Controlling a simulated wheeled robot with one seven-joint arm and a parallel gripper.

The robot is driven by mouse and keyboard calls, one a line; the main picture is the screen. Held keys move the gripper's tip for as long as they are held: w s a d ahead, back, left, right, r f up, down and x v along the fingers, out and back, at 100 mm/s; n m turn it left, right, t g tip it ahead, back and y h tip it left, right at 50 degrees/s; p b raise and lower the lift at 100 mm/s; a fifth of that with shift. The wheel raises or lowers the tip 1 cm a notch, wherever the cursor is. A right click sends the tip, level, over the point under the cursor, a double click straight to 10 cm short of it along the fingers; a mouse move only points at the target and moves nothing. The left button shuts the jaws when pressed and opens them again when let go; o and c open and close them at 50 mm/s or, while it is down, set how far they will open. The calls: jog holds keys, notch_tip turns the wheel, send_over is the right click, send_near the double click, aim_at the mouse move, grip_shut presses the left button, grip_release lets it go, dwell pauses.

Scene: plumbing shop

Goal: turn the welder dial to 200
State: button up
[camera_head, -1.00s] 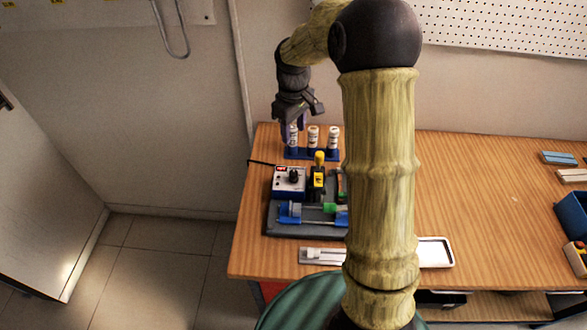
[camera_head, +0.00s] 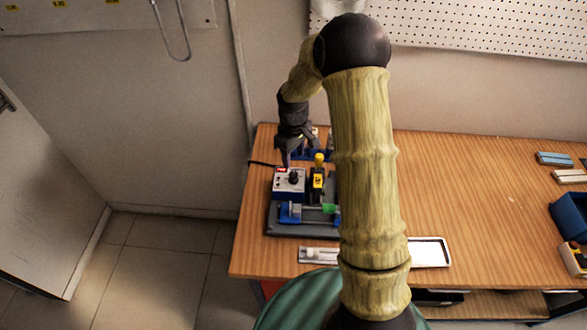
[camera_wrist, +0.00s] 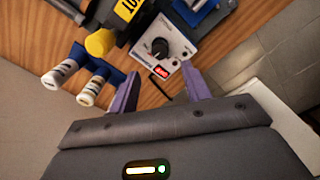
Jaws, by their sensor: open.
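The welder is a small box with a white front panel (camera_head: 289,183), at the left of the dark base on the bench. Its black dial (camera_head: 293,178) sits on the panel; in the wrist view the black dial (camera_wrist: 159,47) is clear, beside a small red display (camera_wrist: 161,71). The dial's setting is too small to read. My gripper (camera_head: 286,160) is just behind the welder, above the bench. In the wrist view my gripper (camera_wrist: 160,88) is open and empty, its two purple fingers apart, with the panel beyond them. The fingers appear apart from the dial.
A yellow-topped tool (camera_head: 318,170) stands right of the welder. White bottles in a blue rack (camera_wrist: 78,53) are close to my gripper. A blue and green clamp (camera_head: 290,212) lies in front. A white tray (camera_head: 443,240) is farther right. The bench's right middle is clear.

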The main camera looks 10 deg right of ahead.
aim_at(293, 174)
notch_tip(293, 174, down, 8)
jog(key=shift+f+p, duration=0.1)
jog(key=shift+p, duration=0.9)
jog(key=c, duration=1)
